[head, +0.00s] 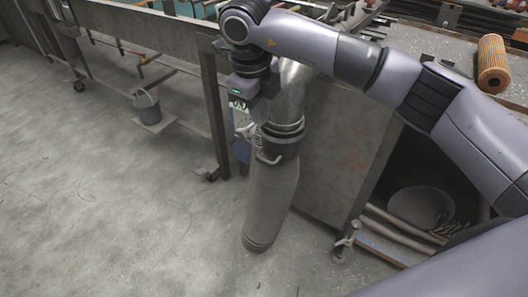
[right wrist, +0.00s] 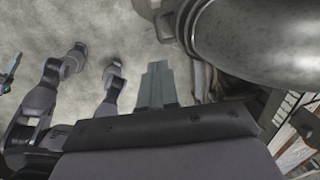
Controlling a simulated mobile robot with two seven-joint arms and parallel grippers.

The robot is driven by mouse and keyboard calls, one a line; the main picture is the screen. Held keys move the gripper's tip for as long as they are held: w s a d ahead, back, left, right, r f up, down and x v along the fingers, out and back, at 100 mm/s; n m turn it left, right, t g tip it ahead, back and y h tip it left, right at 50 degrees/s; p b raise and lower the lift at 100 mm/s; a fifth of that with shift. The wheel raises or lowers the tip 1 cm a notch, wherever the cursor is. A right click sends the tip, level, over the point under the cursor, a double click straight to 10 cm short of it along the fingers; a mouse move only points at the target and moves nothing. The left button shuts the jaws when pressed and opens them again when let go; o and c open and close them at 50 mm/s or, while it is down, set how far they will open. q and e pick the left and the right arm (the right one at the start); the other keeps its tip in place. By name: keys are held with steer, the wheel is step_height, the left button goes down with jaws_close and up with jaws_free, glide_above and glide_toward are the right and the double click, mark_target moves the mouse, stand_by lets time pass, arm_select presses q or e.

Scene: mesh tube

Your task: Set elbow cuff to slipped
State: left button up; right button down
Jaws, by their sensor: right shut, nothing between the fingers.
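A bent metal elbow (head: 291,92) comes down beside the bench cabinet. A pale ribbed mesh tube (head: 270,205) hangs below it, its lower end at the floor. A dark cuff (head: 281,146) with a light curved lever or clip (head: 266,158) sits around the joint between them. My right gripper (head: 242,150) points down just left of the cuff. In the right wrist view its fingers (right wrist: 155,88) are together with nothing between them. The elbow (right wrist: 265,40) fills the upper right there, apart from the fingers, with the cuff (right wrist: 186,25) partly showing. My left gripper does not show clearly.
A metal cabinet (head: 332,150) stands close to the right of the tube. An open shelf there holds a round pan (head: 420,206) and rods. A bucket (head: 146,106) is at the left. The concrete floor (head: 110,220) is open.

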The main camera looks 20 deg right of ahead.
steer(key=f, duration=0.4)
steer(key=w+d+f+p, duration=0.1)
steer(key=f, duration=0.9)
steer(key=shift+w+d, duration=0.2)
steer(key=shift+d, duration=0.1)
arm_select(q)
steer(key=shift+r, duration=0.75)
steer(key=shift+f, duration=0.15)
arm_select(e)
steer(key=shift+f, duration=0.1)
steer(key=b, duration=0.3)
glide_toward(266, 160)
steer(key=r, duration=0.2)
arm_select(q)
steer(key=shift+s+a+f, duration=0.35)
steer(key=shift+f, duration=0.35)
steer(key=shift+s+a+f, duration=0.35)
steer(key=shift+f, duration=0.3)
arm_select(e)
steer(key=shift+s+a+r, duration=0.25)
steer(key=shift+s+a, duration=0.2)
